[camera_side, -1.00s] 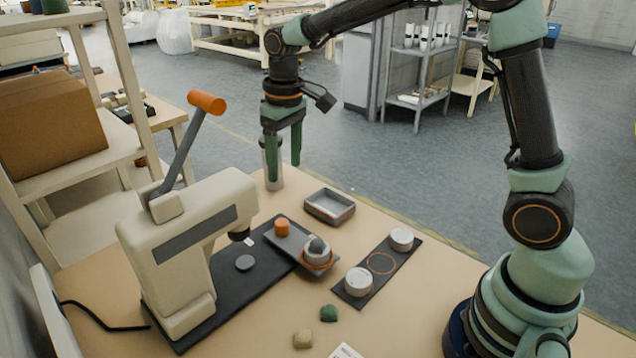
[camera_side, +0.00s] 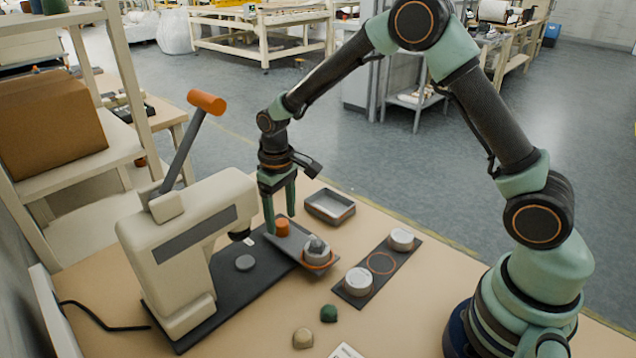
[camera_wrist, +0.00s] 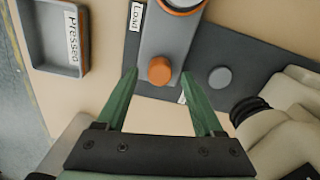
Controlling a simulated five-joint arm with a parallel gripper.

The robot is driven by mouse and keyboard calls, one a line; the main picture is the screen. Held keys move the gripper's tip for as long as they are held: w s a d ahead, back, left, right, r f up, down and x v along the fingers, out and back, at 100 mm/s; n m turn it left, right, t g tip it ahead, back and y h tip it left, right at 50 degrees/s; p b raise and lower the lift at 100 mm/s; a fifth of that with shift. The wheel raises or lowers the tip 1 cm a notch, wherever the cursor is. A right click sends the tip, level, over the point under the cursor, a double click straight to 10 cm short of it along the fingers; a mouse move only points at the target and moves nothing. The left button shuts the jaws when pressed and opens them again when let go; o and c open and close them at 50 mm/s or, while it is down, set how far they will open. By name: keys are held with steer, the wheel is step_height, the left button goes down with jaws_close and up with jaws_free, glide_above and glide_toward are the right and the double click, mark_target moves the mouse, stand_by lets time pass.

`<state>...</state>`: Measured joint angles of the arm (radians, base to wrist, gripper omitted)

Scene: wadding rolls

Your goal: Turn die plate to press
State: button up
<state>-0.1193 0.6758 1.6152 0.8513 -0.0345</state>
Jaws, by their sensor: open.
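The die plate (camera_side: 300,247) is a grey bar on the dark press base (camera_side: 262,283). An orange knob (camera_side: 282,227) stands at one end, and an orange-ringed round seat (camera_side: 318,254) holding a grey piece is at the other. In the wrist view the bar (camera_wrist: 170,35) runs up to a "Load" label. My gripper (camera_side: 280,222) is open at the knob end. In the wrist view the orange knob (camera_wrist: 160,70) lies between the spread fingertips (camera_wrist: 158,73), apart from both. The cream press (camera_side: 190,245) has its orange-tipped lever raised.
A grey tray (camera_side: 330,206), labelled "Pressed" in the wrist view (camera_wrist: 52,38), stands behind the plate. A dark strip (camera_side: 381,264) with two pale round tins lies to the right. A green lump (camera_side: 328,313) and a beige lump (camera_side: 303,338) lie in front.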

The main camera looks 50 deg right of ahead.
steer(key=shift+f, duration=0.65)
jaws_close()
stand_by(1.0)
